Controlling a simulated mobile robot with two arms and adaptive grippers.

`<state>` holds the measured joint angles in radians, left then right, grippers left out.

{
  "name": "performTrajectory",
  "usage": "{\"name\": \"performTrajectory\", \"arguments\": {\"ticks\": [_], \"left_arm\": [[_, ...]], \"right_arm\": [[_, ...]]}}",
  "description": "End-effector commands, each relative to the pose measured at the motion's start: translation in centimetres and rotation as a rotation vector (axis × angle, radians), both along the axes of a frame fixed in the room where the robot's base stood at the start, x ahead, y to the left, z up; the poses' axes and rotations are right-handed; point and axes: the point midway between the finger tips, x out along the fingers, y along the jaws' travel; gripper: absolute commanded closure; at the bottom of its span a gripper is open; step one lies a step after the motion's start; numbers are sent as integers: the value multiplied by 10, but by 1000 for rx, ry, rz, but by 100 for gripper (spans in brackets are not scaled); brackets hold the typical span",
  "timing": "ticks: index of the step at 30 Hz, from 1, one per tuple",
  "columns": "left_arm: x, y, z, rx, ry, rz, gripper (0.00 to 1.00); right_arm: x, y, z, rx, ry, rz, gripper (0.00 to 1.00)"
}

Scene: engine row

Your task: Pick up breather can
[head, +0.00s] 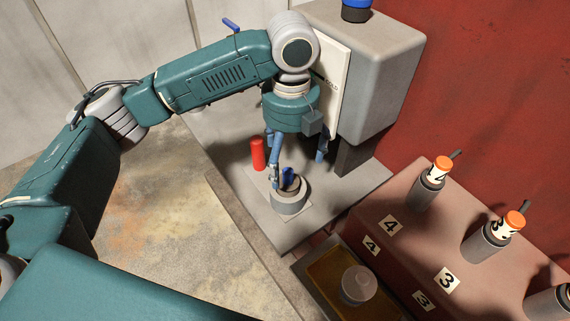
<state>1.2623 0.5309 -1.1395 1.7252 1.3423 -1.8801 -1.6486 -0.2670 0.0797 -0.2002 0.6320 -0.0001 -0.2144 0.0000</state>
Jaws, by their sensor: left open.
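My left gripper (297,168) reaches down over the grey bench, its blue fingers spread open. Below its left finger is a short grey round can-like piece (289,203), with a dark opening and something blue at its top. I cannot tell whether the finger touches it. A pale grey can with a small knob on top (358,285) sits upright in a shallow tray (318,272), well away from the gripper. I cannot tell for certain which of the two is the breather can. My right gripper is not in view.
A red cylinder (258,153) stands left of the gripper. A grey cabinet (385,62) rises just behind it. At right, a reddish block (405,258) marked 4 and 3 carries grey cylinders with orange tops (430,187). The stained surface at left (150,230) is clear.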

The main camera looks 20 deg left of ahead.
Motion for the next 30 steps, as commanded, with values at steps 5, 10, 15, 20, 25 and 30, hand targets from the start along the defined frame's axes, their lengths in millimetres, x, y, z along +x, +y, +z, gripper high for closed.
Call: {"name": "performTrajectory", "arguments": {"ticks": [5,10,15,20,25,30], "left_arm": [[1,-5,-5,-7,-5,-7,6],[0,-4,-32,-6,-2,-6,6],[0,-4,-51,-7,-5,-6,6],[-1,-2,-63,-6,-4,-5,6],[-5,2,-88,-5,-3,-5,6],[-4,2,-105,-6,-6,-7,6]], "right_arm": [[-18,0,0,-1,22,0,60],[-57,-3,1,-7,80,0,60],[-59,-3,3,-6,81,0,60],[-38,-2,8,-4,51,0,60],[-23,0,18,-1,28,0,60],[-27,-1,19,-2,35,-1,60]]}}
